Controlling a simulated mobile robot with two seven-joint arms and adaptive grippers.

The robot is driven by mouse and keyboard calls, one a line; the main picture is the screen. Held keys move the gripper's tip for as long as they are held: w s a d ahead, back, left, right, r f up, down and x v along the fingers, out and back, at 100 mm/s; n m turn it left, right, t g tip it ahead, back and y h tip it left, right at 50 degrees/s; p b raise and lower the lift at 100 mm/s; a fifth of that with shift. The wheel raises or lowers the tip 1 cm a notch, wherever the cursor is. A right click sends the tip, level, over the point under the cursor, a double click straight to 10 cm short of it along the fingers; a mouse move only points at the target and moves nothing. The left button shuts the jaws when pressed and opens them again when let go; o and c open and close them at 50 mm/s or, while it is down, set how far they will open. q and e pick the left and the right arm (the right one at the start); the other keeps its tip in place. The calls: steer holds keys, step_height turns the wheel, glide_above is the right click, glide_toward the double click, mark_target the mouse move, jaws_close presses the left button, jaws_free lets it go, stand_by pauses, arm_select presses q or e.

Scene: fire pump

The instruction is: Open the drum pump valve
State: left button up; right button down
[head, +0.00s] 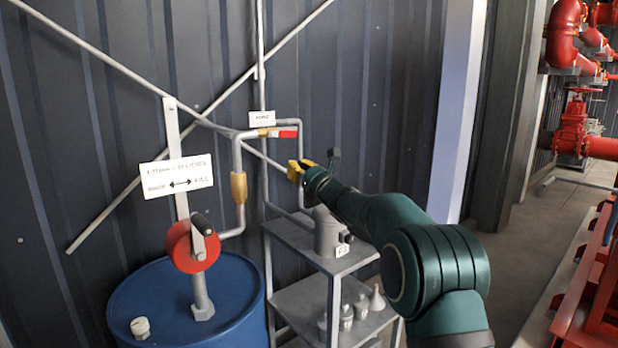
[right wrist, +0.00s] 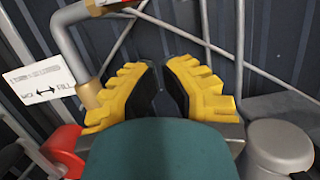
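The drum pump valve (head: 285,132) has a red handle lying along the horizontal pipe beside a brass fitting. Its lower edge shows cut off at the top of the right wrist view. The red drum pump (head: 192,246) with a black crank grip stands on the blue drum (head: 185,300). My right gripper (head: 297,170) has yellow fingers and appears just below and right of the valve in the head view. In the right wrist view its fingers (right wrist: 160,72) are apart with nothing between them. My left gripper is not in view.
A white sign (head: 178,177) hangs on the pump's post. A grey metal shelf (head: 318,250) with a grey canister (head: 328,232) stands right of the drum, below my right arm. Diagonal rods cross the corrugated wall behind. Red pipework (head: 572,130) stands far right.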

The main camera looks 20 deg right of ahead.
steer(key=v, duration=0.5)
steer(key=shift+s, duration=0.1)
stand_by(0.3)
